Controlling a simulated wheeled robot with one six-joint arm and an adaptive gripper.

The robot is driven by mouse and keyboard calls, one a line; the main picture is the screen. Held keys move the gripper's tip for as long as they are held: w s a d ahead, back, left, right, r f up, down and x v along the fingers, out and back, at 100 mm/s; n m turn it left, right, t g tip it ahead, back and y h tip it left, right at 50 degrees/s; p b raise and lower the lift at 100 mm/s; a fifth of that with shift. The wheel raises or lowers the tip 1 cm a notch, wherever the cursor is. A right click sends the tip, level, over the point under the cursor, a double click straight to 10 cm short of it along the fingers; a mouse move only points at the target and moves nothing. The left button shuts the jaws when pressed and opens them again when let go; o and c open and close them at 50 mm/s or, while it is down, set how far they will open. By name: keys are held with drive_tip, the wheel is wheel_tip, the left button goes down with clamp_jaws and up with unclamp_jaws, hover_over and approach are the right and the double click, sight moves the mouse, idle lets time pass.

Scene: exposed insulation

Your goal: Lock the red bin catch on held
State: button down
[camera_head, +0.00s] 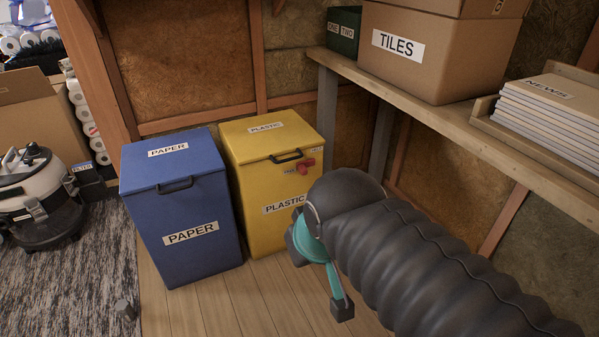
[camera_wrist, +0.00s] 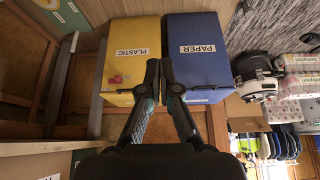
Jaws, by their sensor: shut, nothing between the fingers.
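The red catch (camera_head: 306,166) is on the upper front of the yellow plastic bin (camera_head: 270,185), right of its black handle. A small label reading FREE (camera_head: 289,171) is just left of the catch, and another small label (camera_head: 314,149), too small to read surely, is above right. The catch also shows in the wrist view (camera_wrist: 115,79). My gripper (camera_head: 342,308) hangs in front of and right of the bin, apart from the catch. In the wrist view its fingertips (camera_wrist: 160,66) are together, with nothing between them.
A blue paper bin (camera_head: 180,210) stands left of the yellow bin. A wooden shelf (camera_head: 430,115) with a TILES box (camera_head: 425,65) and a stack of papers (camera_head: 550,115) runs along the right. A vacuum cleaner (camera_head: 40,195) is far left. Wooden floor (camera_head: 255,305) is clear before the bins.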

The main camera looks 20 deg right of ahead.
drive_tip(key=w+a+f+m+g+y+b, duration=0.1)
drive_tip(key=w+a+f+m+g+y, duration=0.35)
drive_tip(key=w+a+m+y, duration=0.4)
drive_tip(key=w+d+f+m+t+y, duration=0.1)
drive_tip(key=w+m+t+y, duration=0.15)
drive_tip(key=w, duration=0.45)
drive_tip(key=w+d+f+m+t+y+b, duration=0.1)
drive_tip(key=w+f+m+y, duration=0.15)
drive_tip(key=w, duration=0.45)
drive_tip(key=w+d+m+t+y, duration=0.1)
drive_tip(key=w+m+t, duration=0.15)
drive_tip(key=w, duration=0.35)
drive_tip(key=w+d+f+m+t+h, duration=0.3)
drive_tip(key=w+d+f+m+t, duration=0.35)
drive_tip(key=d, duration=0.25)
drive_tip(key=w+d+f+m+t+h, duration=0.3)
drive_tip(key=w+d+f+m+t, duration=0.3)
drive_tip(key=d+f, duration=0.25)
drive_tip(key=s+d+f+m+t+h+b, duration=0.1)
drive_tip(key=d+f+m+h, duration=0.6)
drive_tip(key=d+f, duration=0.2)
drive_tip(key=shift+d+f+h, duration=0.35)
drive_tip(key=shift+d, duration=0.8)
drive_tip(key=shift+w, duration=0.1)
